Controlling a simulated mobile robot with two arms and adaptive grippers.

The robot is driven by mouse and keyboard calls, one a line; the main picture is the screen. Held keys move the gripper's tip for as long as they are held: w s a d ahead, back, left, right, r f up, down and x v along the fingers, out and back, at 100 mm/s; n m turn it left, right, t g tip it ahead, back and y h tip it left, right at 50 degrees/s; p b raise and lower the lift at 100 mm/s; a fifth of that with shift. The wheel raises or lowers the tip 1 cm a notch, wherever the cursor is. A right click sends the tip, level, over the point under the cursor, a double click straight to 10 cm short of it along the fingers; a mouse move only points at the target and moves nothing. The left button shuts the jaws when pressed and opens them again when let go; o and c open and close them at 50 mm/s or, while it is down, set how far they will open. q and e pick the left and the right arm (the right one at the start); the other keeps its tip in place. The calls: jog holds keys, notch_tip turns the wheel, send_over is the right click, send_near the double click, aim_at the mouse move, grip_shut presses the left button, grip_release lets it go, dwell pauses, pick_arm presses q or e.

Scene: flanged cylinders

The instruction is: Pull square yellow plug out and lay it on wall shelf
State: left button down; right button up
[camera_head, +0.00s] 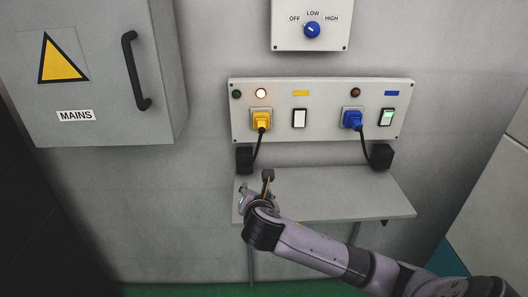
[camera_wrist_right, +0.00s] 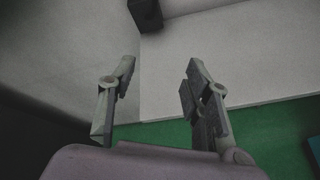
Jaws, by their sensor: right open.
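The square yellow plug (camera_head: 261,119) sits in the left socket of the wall panel, and its black cable runs down to a black block (camera_head: 244,160). The grey wall shelf (camera_head: 345,190) is below the panel, and its visible top is bare. My right gripper (camera_head: 257,187) is in front of the shelf's left end, below the plug and apart from it. In the right wrist view its two fingers (camera_wrist_right: 161,72) are spread with nothing between them. The plug is not visible in that view. My left gripper is not in view.
A blue plug (camera_head: 352,119) sits in the panel's right socket, with a cable to another black block (camera_head: 381,157). Rocker switches (camera_head: 299,118) and lamps (camera_head: 261,93) are beside the plugs. A MAINS cabinet (camera_head: 100,75) juts out at the upper left. A dial box (camera_head: 311,30) is above.

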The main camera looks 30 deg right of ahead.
aim_at(262, 127)
notch_tip(262, 127, up, 14)
jog(key=d+n+t+h, duration=0.2)
jog(key=n+t, duration=0.1)
jog(key=n, duration=0.2)
pick_arm(q)
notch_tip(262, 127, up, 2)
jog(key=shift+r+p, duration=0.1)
jog(key=shift+p, duration=1.05)
pick_arm(e)
jog(key=shift+g, duration=0.3)
jog(key=x, duration=1.6)
jog(key=shift+d+f, duration=0.15)
jog(key=shift+d, duration=0.3)
jog(key=shift+c, duration=0.5)
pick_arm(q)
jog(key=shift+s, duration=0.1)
pick_arm(e)
grip_shut()
